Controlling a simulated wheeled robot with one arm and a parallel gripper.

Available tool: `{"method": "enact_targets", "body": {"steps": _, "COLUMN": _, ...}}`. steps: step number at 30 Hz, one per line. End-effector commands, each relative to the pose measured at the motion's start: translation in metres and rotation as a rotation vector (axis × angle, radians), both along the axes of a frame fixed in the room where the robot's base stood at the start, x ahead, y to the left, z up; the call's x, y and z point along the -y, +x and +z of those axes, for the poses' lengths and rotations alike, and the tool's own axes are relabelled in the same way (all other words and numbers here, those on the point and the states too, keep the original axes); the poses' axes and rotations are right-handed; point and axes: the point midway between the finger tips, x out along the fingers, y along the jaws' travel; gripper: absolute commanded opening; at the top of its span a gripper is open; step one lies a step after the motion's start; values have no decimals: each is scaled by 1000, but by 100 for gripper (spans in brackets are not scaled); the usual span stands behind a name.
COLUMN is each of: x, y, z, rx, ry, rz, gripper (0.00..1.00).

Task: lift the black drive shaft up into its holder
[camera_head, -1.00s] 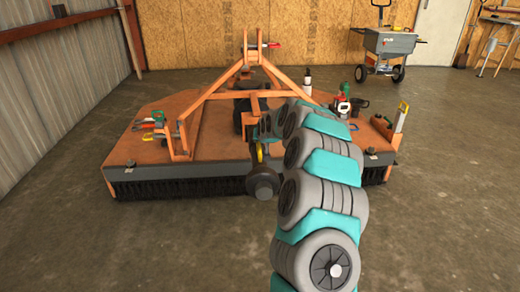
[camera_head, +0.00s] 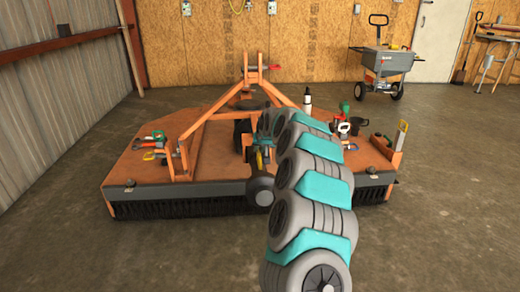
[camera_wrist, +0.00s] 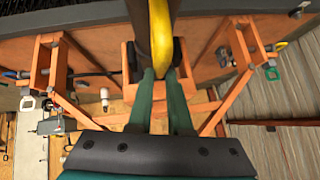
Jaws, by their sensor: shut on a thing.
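The black drive shaft (camera_head: 260,191) shows its thick round front end in the head view, in front of the orange mower's middle, with a yellow part (camera_head: 260,160) just above it. In the wrist view the dark shaft (camera_wrist: 153,30) runs up from between my fingers, with a yellow part (camera_wrist: 162,25) beside it. An orange U-shaped bracket (camera_wrist: 128,75) surrounds the finger area in the wrist view. I cannot tell whether it is the holder.
The orange mower deck (camera_head: 125,171) spreads to both sides, with an A-shaped frame (camera_head: 208,121) rising over it. Tools and small items lie on both deck ends. A grey spreader cart (camera_head: 388,62) stands at the back right. Concrete floor (camera_head: 445,190) is open at right.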

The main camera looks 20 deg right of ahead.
Motion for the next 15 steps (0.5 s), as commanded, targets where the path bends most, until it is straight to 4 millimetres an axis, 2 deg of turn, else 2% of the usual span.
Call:
{"method": "enact_targets", "body": {"steps": 1, "x": -9, "y": 0, "z": -4, "rx": -8, "ry": 5, "rz": 10, "gripper": 0}}
{"method": "enact_targets", "body": {"steps": 2, "x": -9, "y": 0, "z": -4, "rx": -8, "ry": 5, "rz": 10, "gripper": 21}}
{"method": "enact_targets", "body": {"steps": 9, "x": -6, "y": 0, "z": -3, "rx": -6, "ry": 4, "rz": 7, "gripper": 47}}
{"method": "enact_targets", "body": {"steps": 15, "x": -4, "y": 0, "z": -2, "rx": -5, "ry": 2, "rz": 5, "gripper": 47}}
